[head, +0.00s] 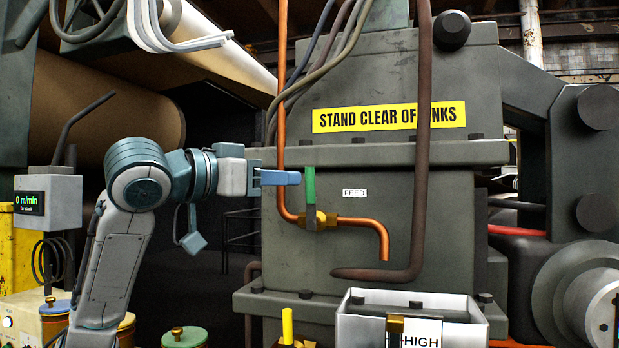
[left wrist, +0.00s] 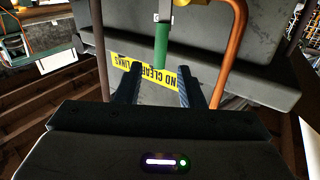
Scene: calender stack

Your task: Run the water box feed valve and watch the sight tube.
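The feed valve is a brass body (head: 318,221) on a copper pipe, beside a small FEED label (head: 354,193). Its green handle (head: 310,185) stands upright above the body. My left gripper (head: 290,178) is at the handle's left side in the head view. In the left wrist view its fingers (left wrist: 158,78) are apart, with the green handle (left wrist: 161,46) beyond them and between their lines. Contact cannot be told. The water box (head: 344,325) is an open pale metal box with a HIGH label (head: 421,341), cut by the lower edge. I cannot make out the sight tube. My right gripper is not in view.
A copper pipe outlet (head: 384,250) and a dark bent pipe (head: 423,150) hang over the box. A yellow warning sign (head: 388,117) is on the grey machine. A yellow upright handle (head: 287,326) stands below. A display (head: 29,203) reads 0 m/min.

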